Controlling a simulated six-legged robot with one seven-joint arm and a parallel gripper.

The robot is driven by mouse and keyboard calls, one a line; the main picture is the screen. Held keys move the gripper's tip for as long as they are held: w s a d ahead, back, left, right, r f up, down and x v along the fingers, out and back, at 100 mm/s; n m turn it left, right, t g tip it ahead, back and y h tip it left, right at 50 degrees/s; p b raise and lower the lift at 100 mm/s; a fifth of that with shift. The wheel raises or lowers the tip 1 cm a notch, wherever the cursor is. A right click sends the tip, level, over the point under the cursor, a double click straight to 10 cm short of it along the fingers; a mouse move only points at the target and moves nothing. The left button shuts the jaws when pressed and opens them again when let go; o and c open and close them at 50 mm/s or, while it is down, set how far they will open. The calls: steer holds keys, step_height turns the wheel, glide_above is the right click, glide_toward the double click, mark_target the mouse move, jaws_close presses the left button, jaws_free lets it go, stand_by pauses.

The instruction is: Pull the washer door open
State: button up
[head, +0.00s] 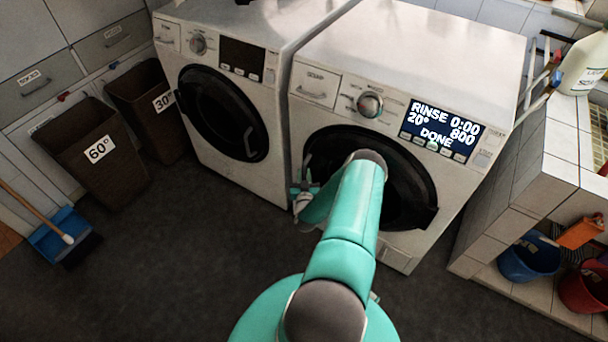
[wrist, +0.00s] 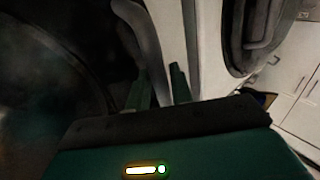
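The right washer (head: 425,50) is white, and its display reads RINSE 0:00, 20°, 800 and DONE. Its round dark door (head: 410,175) is partly hidden behind my arm; I cannot tell whether it is fully closed. My gripper (head: 304,196) is low beside the door's left edge. Dark glass fills that view's left.
The left washer (head: 230,60) stands close by, its dark door (head: 222,112) shut. Two brown baskets (head: 95,155) and a blue dustpan (head: 62,236) are at left. A tiled ledge (head: 545,180) with buckets (head: 528,258) bounds the right. Dark floor is clear in front.

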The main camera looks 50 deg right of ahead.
steer(key=shift+w+d, duration=0.15)
steer(key=shift+d, duration=0.05)
jaws_close()
